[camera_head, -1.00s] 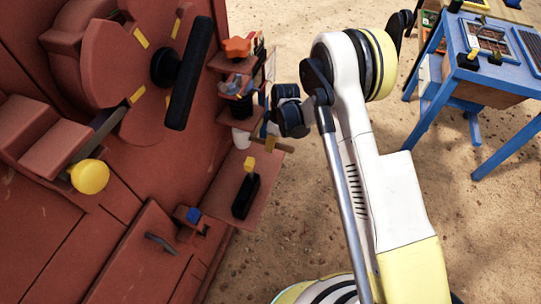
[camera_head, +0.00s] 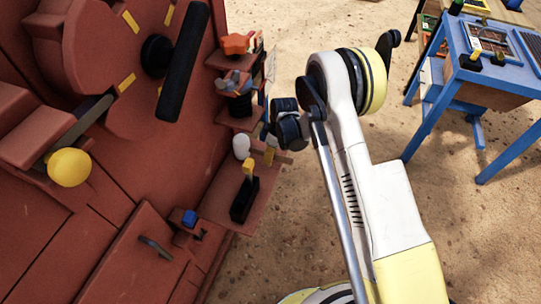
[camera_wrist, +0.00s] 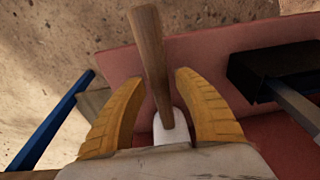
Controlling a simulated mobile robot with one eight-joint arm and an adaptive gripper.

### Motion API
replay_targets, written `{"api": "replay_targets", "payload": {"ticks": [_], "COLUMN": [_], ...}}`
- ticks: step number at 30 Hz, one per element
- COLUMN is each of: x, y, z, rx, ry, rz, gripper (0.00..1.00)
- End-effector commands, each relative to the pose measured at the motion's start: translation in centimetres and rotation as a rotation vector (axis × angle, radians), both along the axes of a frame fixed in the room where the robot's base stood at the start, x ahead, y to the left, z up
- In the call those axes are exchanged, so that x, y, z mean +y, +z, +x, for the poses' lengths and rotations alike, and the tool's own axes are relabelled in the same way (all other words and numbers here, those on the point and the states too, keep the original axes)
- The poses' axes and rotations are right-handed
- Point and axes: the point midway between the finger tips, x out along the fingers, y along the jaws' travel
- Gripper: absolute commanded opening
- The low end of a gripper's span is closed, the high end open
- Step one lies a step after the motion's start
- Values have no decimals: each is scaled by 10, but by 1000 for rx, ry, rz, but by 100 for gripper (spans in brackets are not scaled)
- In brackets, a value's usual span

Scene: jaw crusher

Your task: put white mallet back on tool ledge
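The white mallet has a pale rounded head (camera_head: 241,145), at the back part of the lower red ledge (camera_head: 222,191), with its wooden handle (camera_head: 285,157) pointing right. I cannot tell whether the head touches the ledge. In the wrist view the wooden handle (camera_wrist: 151,50) runs between the two yellow fingers of my gripper (camera_wrist: 158,78), with visible gaps on both sides. Part of the white head (camera_wrist: 170,128) shows at the handle's lower end; my gripper's pale body hides the rest. In the head view my gripper (camera_head: 269,156) is mostly hidden by my arm.
A black holder (camera_head: 243,202) with a yellow-topped tool stands on the ledge; the wrist view also shows it (camera_wrist: 270,68). Shelves above hold an orange knob (camera_head: 235,44) and other items. A blue table (camera_head: 453,80) stands right, past open sandy ground.

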Motion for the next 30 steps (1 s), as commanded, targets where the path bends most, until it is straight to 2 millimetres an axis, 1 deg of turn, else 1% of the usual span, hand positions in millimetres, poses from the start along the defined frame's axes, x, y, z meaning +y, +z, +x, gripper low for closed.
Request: {"api": "replay_targets", "payload": {"ticks": [5, 8, 11, 18, 21, 25, 30], "x": [0, -1, -3, -12, -15, -18, -20], "y": [0, 6, 21, 76, 95, 111, 119], "z": [0, 0, 0, -3, -4, -4, -5], "rx": [0, 0, 0, 0, 0, 0, 0], "ry": [0, 0, -1, -1, -1, -1, 0], "rz": [0, 0, 0, 0, 0, 0, 0], "gripper": [37, 37, 37, 37, 37, 37, 37]}}
